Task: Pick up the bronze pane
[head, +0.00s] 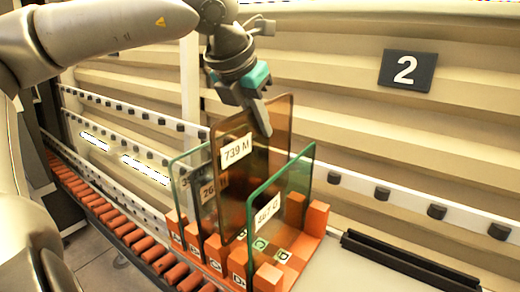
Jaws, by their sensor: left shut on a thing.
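The bronze pane (262,150) is a dark brown sheet of glass with a white label reading "739 M". My left gripper (260,118) comes down from above and is shut on the upper part of this pane. The pane stands upright among other panes over an orange slotted rack (308,245). Its lower edge is partly hidden behind the front clear pane, so I cannot tell whether it touches the rack. My right gripper is not in view.
A green-edged clear pane (296,180) stands in front, right of the bronze one. Other clear panes (180,172) stand behind, to the left. Orange rollers (110,215) run along the left. A black rail (405,262) lies right. A wall sign reads "2" (407,71).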

